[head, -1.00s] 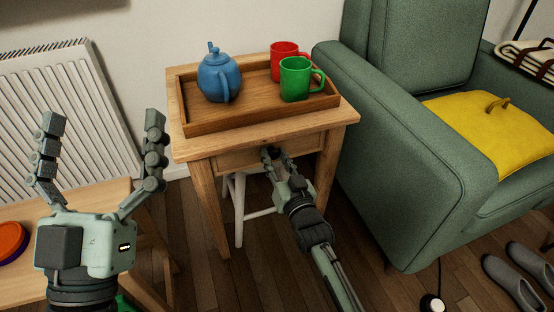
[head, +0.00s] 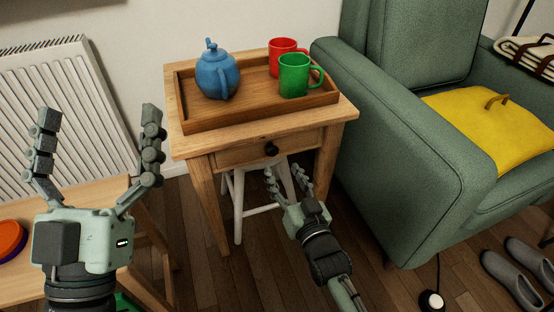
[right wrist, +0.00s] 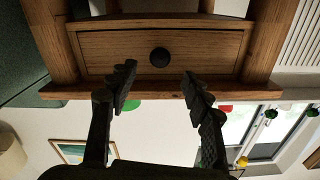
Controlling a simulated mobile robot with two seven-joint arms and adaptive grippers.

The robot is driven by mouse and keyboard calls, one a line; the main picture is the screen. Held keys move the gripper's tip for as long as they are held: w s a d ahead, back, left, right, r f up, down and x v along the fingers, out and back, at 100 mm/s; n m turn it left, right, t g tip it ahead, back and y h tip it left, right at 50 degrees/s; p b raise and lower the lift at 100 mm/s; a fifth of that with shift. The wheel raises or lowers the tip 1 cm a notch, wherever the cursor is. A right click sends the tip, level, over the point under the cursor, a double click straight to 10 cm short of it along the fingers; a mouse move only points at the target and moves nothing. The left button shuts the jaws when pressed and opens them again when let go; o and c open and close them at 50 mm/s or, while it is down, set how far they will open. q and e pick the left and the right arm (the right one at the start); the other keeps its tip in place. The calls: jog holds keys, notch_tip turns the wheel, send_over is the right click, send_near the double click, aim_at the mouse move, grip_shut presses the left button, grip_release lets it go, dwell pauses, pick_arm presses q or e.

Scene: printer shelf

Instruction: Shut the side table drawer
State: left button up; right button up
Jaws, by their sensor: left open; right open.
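The side table (head: 345,112) is wooden and stands in the middle of the head view. Its drawer (head: 240,156) has a dark round knob (head: 271,149) and looks flush, or nearly flush, with the table front. In the right wrist view the drawer front (right wrist: 110,50) and knob (right wrist: 160,57) are seen upside down, with a thin frame around them. My right gripper (head: 287,176) is open and empty, just below and in front of the knob, apart from it. My left gripper (head: 97,115) is open and empty, raised at the left, away from the side table.
A tray (head: 262,112) on the side table holds a blue teapot (head: 217,75), a red mug (head: 282,55) and a green mug (head: 293,76). A green armchair (head: 415,150) stands close on the right. A white stool (head: 262,203) is under the table. A wooden bench (head: 60,205) is at left.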

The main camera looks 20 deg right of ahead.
jog(key=s, duration=0.4)
jog(key=shift+s+d, duration=0.1)
dwell(0.4)
